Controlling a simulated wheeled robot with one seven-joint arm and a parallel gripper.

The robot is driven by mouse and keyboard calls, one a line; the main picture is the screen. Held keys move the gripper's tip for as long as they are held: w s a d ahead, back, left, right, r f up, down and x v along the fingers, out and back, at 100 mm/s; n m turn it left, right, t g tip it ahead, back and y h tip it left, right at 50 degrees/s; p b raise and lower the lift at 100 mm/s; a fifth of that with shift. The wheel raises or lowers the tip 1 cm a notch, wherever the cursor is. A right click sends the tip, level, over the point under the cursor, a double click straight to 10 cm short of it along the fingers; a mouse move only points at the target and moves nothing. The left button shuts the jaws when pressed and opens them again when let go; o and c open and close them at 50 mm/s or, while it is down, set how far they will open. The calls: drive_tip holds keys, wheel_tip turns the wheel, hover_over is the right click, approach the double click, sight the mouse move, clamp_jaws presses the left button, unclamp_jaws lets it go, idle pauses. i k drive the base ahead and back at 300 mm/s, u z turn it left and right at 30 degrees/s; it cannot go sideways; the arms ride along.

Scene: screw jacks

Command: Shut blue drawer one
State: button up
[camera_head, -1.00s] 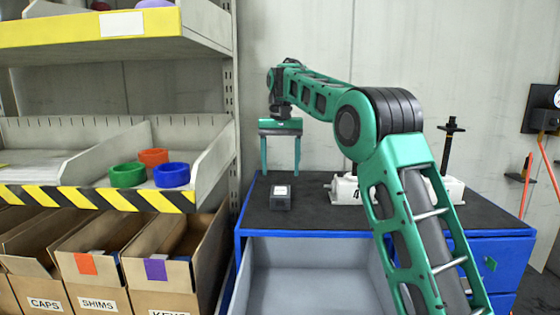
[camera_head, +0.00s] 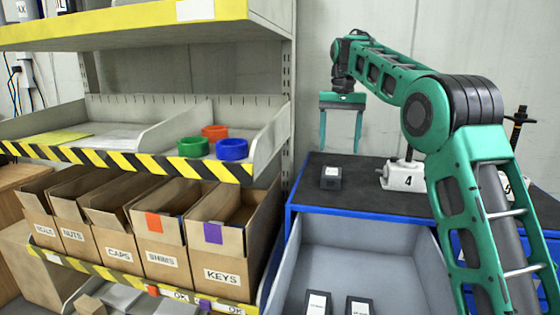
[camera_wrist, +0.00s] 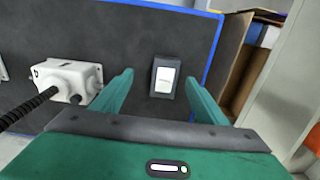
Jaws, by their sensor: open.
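A blue cabinet (camera_head: 300,209) with a black top stands at the right, and a grey-lined drawer (camera_head: 290,245) is pulled out at its front. Two dark boxes with white labels (camera_head: 318,303) lie in the open drawer. I cannot read a number on this drawer, and its front panel is out of view. My gripper (camera_head: 341,148) is open and empty, fingers pointing down above the back of the cabinet top. In the wrist view, its fingers (camera_wrist: 160,95) stand apart with a small dark labelled box (camera_wrist: 165,78) seen between and beyond them.
The small dark box (camera_head: 331,178) and a white screw jack (camera_head: 404,177) marked 4 stand on the cabinet top. Another jack is partly hidden behind my arm. A shelf unit (camera_head: 292,100) with cardboard bins (camera_head: 222,255) and coloured rings (camera_head: 232,149) stands close at the left.

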sight(401, 267)
drive_tip(key=k, duration=0.85)
drive_tip(key=u, duration=0.05)
